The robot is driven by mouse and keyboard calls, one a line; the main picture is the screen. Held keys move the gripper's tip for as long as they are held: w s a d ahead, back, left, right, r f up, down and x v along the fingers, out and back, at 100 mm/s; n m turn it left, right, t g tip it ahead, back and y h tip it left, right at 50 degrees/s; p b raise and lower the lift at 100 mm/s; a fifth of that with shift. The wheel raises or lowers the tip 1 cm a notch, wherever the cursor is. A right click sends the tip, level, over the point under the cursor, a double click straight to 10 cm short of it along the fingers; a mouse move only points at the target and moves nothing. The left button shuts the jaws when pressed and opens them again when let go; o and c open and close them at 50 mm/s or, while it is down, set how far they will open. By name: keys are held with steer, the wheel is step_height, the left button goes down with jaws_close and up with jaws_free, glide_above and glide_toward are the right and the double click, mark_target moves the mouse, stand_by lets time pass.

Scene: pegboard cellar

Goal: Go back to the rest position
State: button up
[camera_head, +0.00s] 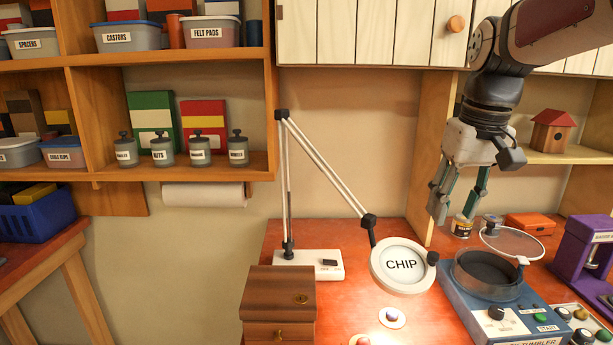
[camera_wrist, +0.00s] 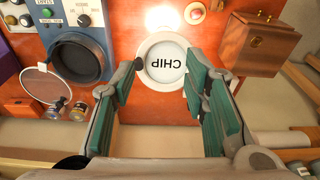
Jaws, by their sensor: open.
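My gripper (camera_head: 457,208) hangs from my arm at the upper right of the head view, fingers pointing down above the orange-red workbench (camera_head: 353,305). It is open, and nothing is held. In the wrist view its two green-padded fingers (camera_wrist: 163,75) stand wide apart. The lamp's round head (camera_wrist: 162,62), marked CHIP, shows between and beyond the fingertips. In the head view the fingers are in front of the back of the bench, near a small jar (camera_head: 461,226); I cannot tell the exact gap.
The magnifier lamp (camera_head: 401,266) stands left of my gripper. A blue tumbler machine (camera_head: 478,313) with a round bowl is below it. A wooden box (camera_head: 279,292) is at the front left. A shelf with a birdhouse (camera_head: 552,131) is behind, and wall cabinets (camera_head: 350,32) are above.

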steer(key=s+a+f+t, duration=0.1)
steer(key=s+a+f, duration=0.1)
steer(key=s, duration=0.8)
steer(key=s+a+f+t, duration=0.2)
steer(key=s+a+f, duration=0.1)
steer(key=s, duration=0.7)
steer(key=shift+s+a+f+m, duration=0.25)
steer(key=shift+f+m, duration=0.15)
steer(key=shift+f, duration=0.25)
